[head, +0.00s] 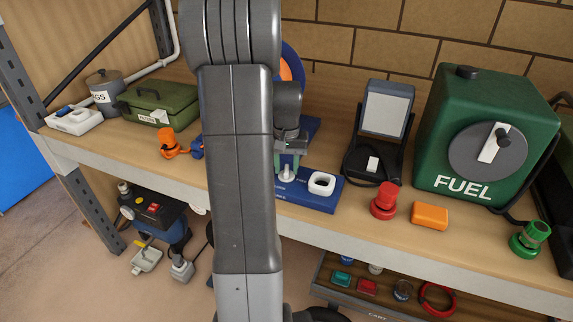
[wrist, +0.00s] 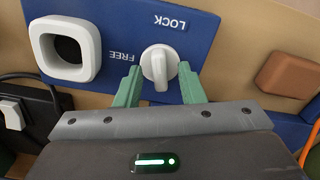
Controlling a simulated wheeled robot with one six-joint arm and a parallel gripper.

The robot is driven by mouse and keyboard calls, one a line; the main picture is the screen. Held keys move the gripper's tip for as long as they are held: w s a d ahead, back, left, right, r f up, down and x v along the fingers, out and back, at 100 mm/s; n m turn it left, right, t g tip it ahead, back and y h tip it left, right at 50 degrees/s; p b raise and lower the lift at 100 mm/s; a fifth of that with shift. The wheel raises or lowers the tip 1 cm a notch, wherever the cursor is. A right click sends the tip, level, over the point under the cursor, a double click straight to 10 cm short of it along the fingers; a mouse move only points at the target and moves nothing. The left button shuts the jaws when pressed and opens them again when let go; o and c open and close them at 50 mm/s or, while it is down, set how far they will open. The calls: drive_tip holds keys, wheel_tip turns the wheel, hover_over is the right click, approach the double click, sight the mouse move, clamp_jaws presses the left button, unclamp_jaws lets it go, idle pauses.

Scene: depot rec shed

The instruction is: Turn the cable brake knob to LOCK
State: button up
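The cable brake knob (wrist: 159,67) is white and round with a raised grip bar, mounted on a blue panel (wrist: 205,15). In the wrist view the panel's words are upside down: LOCK lies above the knob and FREE to its left. The bar runs roughly up and down there; I cannot tell which end is the pointer. My gripper (wrist: 160,86) is open, its green fingers on either side of the knob's near part, with gaps visible. In the head view the knob (head: 286,173) sits just below my gripper (head: 289,160), and my arm hides part of the panel.
A white square ring (wrist: 64,48) stands on the same panel beside the knob. On the bench are a dark lamp (head: 386,110), a red knob (head: 384,201), an orange block (head: 430,215) and a green FUEL can (head: 455,100). A green case (head: 160,102) is at left.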

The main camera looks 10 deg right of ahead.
sight(287, 169)
clamp_jaws()
drive_tip(key=shift+m, duration=1.8)
unclamp_jaws()
wheel_tip(287, 169, up, 14)
drive_tip(key=b, duration=0.1)
drive_tip(key=shift+f, duration=0.1)
